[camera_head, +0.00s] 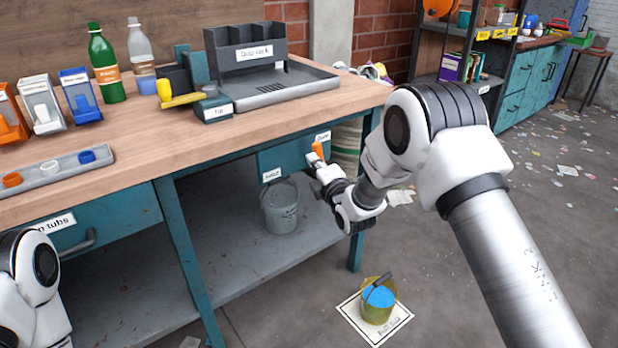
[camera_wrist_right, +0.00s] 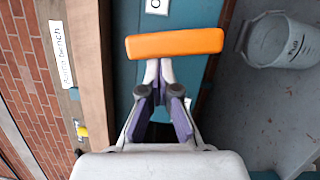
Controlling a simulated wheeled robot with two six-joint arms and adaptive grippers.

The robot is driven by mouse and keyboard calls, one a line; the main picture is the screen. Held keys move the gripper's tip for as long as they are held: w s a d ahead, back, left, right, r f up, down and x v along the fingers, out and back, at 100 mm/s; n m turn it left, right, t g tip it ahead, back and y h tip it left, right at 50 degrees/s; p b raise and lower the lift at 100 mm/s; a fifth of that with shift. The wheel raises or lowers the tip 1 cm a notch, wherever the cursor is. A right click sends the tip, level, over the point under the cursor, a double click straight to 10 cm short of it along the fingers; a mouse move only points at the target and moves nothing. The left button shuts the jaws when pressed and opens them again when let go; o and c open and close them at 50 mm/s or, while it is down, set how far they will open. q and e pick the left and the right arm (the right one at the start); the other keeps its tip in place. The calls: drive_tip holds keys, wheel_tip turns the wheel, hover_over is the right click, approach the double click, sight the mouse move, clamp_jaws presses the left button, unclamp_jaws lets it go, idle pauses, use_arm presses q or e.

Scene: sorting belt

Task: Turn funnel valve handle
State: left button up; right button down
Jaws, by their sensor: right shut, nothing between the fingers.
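The orange valve handle (camera_head: 318,150) is a short bar at the front of a teal panel (camera_head: 284,158) under the bench's right end. It stands close to upright in the head view, near the upper of two white labels. In the wrist view the handle (camera_wrist_right: 175,43) lies crosswise just beyond my fingertips. My right gripper (camera_head: 311,161) is shut and empty, its tips (camera_wrist_right: 158,68) at the handle's edge; I cannot tell whether they touch. My left arm shows at lower left, but its gripper is out of view. The funnel is not clearly visible.
A yellow bucket with blue contents (camera_head: 378,300) stands on a white floor mat (camera_head: 350,311). The bench top (camera_head: 150,142) holds bottles, bins and a grey tray (camera_head: 270,92). Floor at right is mostly open.

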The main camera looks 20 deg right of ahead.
drive_tip(key=shift+w+d+r+m+p, duration=0.1)
drive_tip(key=shift+d+r+m+p, duration=0.2)
drive_tip(key=shift+d+m+p, duration=0.1)
drive_tip(key=shift+d, duration=0.1)
idle(0.5)
